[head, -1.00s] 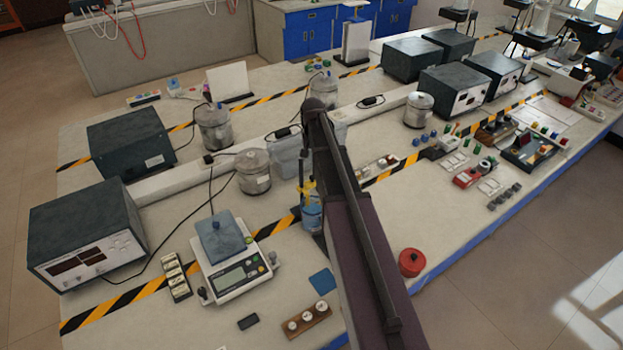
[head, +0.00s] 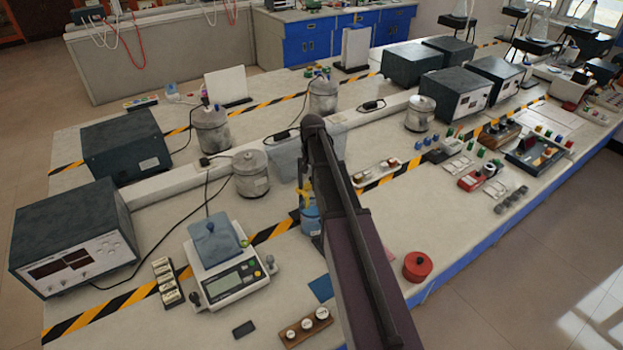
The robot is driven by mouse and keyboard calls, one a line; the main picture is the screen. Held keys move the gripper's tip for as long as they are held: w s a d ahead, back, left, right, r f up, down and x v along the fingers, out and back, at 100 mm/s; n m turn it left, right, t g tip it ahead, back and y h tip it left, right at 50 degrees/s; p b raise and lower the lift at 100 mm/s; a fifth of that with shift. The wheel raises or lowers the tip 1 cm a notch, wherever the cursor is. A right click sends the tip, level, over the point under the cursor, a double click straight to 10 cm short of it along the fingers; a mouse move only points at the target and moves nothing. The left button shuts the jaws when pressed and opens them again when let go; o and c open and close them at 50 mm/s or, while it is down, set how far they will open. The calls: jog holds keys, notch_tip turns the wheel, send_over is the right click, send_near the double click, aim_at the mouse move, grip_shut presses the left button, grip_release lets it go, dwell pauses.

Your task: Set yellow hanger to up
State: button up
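A small yellow piece (head: 304,194) shows just left of my arm, at the top of a blue container (head: 310,217) on the bench. It may be the yellow hanger, but it is too small and too covered by my arm to tell its shape or position. My dark arm link rises from the bottom edge to the middle of the head view and hides part of the blue container. My gripper is not visible.
A balance with a blue-grey block (head: 217,244) stands left of my arm, beside a row of small weights (head: 166,281). A red round can (head: 417,267) stands to the right near the bench edge. Metal canisters (head: 250,174) and dark instrument boxes (head: 75,238) stand behind and left.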

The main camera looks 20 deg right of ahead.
jog(key=shift+f, duration=0.15)
grip_shut()
dwell(0.4)
notch_tip(320, 180, up, 9)
jog(key=p, duration=0.9)
grip_release()
